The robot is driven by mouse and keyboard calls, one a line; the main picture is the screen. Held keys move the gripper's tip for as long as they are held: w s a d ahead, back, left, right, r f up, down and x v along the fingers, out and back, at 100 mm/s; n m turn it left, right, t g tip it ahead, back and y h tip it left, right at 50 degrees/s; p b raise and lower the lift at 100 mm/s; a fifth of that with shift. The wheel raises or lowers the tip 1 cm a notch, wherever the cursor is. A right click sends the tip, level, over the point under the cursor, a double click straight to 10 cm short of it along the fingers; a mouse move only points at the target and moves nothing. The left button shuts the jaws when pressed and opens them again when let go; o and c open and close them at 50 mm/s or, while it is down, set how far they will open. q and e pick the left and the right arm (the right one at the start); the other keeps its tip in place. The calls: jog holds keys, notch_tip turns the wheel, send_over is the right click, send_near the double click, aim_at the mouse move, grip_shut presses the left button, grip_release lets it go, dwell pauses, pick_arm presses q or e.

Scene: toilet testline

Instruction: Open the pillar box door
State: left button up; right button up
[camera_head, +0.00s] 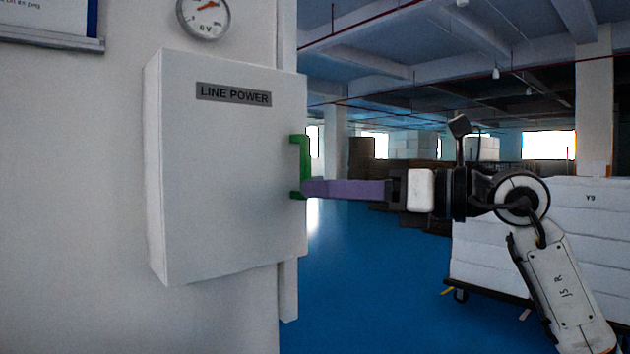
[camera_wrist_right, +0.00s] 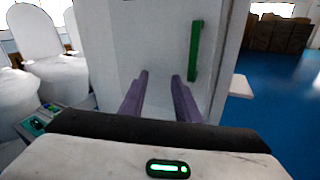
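The pillar box (camera_head: 225,190) is a white cabinet labelled LINE POWER, mounted on the pillar in the head view. Its door looks shut. A green handle (camera_head: 304,165) stands upright at the door's right edge. My right gripper (camera_head: 308,188), with purple fingers, comes in from the right and overlaps the handle's lower end in that view. In the right wrist view the two fingers (camera_wrist_right: 161,80) are apart with nothing between them. The green handle (camera_wrist_right: 195,50) is there to the right of both fingers, outside the gap. My left gripper is in neither view.
A round gauge (camera_head: 204,16) and a framed sign (camera_head: 50,20) hang on the pillar above the box. A cart with white stacked boxes (camera_head: 590,215) stands at the right behind my arm. White toilets (camera_wrist_right: 55,75) show at the left in the wrist view. Blue floor (camera_head: 370,290) is open.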

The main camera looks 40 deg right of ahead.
aim_at(308, 162)
jog(key=s+d+r+t+h, duration=0.2)
jog(key=d+r+h, duration=0.2)
jog(key=d, duration=0.1)
jog(key=shift+m, duration=0.5)
jog(key=p+x, duration=0.3)
jog(key=x, duration=0.6)
jog(key=shift+w+f, duration=0.1)
jog(key=shift+w, duration=0.3)
jog(key=shift+c, duration=0.5)
grip_shut()
jog(key=shift+a, duration=0.1)
